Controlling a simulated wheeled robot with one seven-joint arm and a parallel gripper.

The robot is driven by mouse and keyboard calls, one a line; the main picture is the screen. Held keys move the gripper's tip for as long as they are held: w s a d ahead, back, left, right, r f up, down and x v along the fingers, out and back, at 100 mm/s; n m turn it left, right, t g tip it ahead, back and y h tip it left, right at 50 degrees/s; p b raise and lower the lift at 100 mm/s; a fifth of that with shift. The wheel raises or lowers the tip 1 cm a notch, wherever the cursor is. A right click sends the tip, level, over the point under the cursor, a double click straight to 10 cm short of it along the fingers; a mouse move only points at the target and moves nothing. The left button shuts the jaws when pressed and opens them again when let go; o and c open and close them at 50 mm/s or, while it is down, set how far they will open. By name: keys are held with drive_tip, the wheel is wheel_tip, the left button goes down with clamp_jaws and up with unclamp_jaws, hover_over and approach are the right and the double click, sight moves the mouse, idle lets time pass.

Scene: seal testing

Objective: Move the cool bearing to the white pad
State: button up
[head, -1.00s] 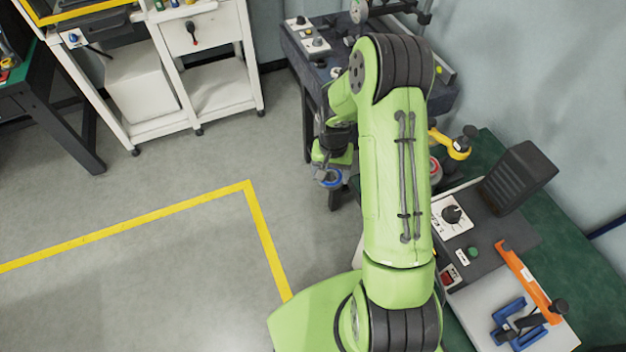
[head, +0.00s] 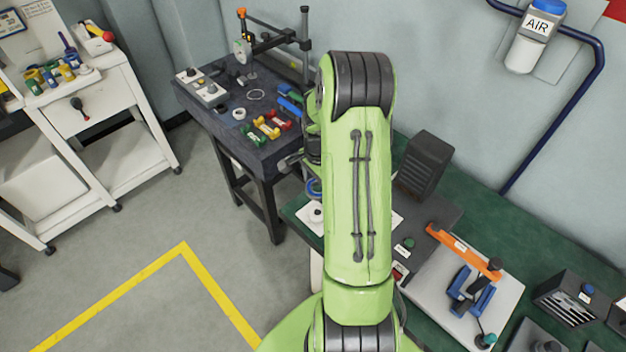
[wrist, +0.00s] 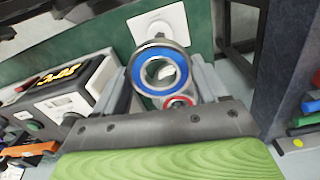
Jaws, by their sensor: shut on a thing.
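My gripper (wrist: 161,82) is shut on a bearing with a blue ring (wrist: 138,82), its bore facing the wrist camera. In the head view the blue-ringed bearing (head: 313,188) shows at the left edge of my arm, which hides most of the gripper. A white pad (wrist: 176,14) lies beyond the bearing in the wrist view, apart from it. A white plate (head: 305,224) with a small round thing on it shows below the bearing in the head view. A smaller red-ringed part (wrist: 184,103) shows below the held bearing; I cannot tell what it rests on.
The green bench carries a unit with a lit display (wrist: 62,74), a dark ribbed box (head: 424,162) and an orange-handled fixture (head: 463,252). A dark table (head: 238,147) with coloured parts stands left of the arm. Floor at lower left is clear.

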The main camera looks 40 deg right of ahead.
drive_tip(key=b, duration=0.4)
hover_over(317, 211)
drive_tip(key=shift+f, duration=3.65)
drive_tip(key=shift+f, duration=0.1)
drive_tip(key=shift+f+b, duration=1)
drive_tip(key=shift+f, duration=0.1)
drive_tip(key=shift+f+b, duration=0.55)
drive_tip(key=o, duration=1.3)
wheel_tip(317, 211, up, 8)
drive_tip(key=p, duration=0.6)
